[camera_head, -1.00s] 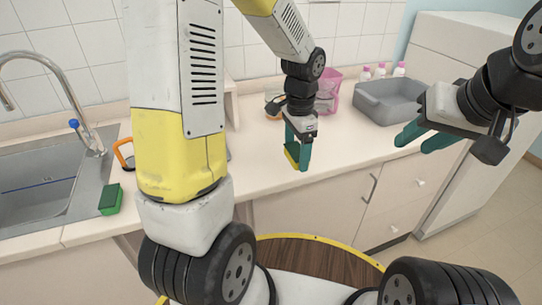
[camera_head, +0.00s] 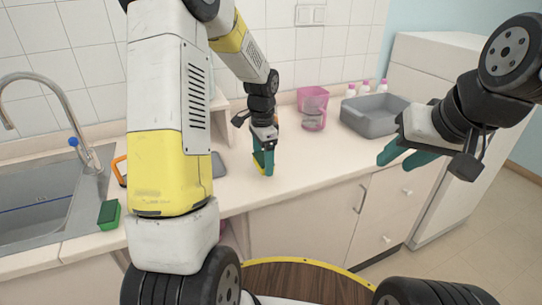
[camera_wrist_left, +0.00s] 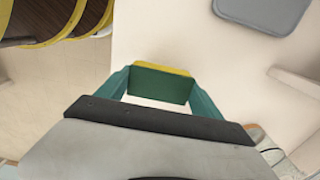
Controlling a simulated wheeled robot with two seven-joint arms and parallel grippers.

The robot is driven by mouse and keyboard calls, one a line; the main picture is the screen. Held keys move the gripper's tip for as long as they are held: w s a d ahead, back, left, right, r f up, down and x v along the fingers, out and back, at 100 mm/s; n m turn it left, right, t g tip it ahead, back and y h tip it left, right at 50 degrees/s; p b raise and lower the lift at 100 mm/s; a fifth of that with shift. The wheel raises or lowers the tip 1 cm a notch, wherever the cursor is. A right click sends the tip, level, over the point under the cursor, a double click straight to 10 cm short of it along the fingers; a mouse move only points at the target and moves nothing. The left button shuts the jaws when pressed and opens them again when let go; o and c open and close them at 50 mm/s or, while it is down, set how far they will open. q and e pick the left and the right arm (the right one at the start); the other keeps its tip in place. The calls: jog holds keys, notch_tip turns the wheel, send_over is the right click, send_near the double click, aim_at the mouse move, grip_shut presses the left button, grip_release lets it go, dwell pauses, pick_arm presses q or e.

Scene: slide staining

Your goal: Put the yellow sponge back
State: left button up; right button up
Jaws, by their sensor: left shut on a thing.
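The yellow sponge (camera_head: 259,161) has a dark green layer and is held between the teal fingers of my left gripper (camera_head: 263,163), over the counter right of the sink. In the left wrist view, the sponge (camera_wrist_left: 160,86) sits between both fingertips of the left gripper (camera_wrist_left: 157,84), its green face towards the camera and a yellow strip along the far edge. I cannot tell whether it touches the counter. My right gripper (camera_head: 404,155) is in the air in front of the counter at the right, its fingers apart and empty.
A grey flat item (camera_head: 218,165) shows partly behind my arm, and in the left wrist view (camera_wrist_left: 265,12). A pink basket (camera_head: 313,105) and grey bin (camera_head: 372,115) stand further right. The counter between is clear.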

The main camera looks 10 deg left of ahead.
aim_at(262, 165)
pick_arm(q)
jog(key=shift+w+a, duration=0.2)
jog(key=shift+w, duration=0.35)
jog(key=shift+w+a+f, duration=0.15)
jog(key=shift+w+f, duration=0.1)
jog(key=shift+w, duration=0.05)
jog(key=shift+f, duration=1.55)
jog(key=shift+f, duration=0.2)
jog(key=o, duration=1.3)
jog(key=shift+r, duration=0.1)
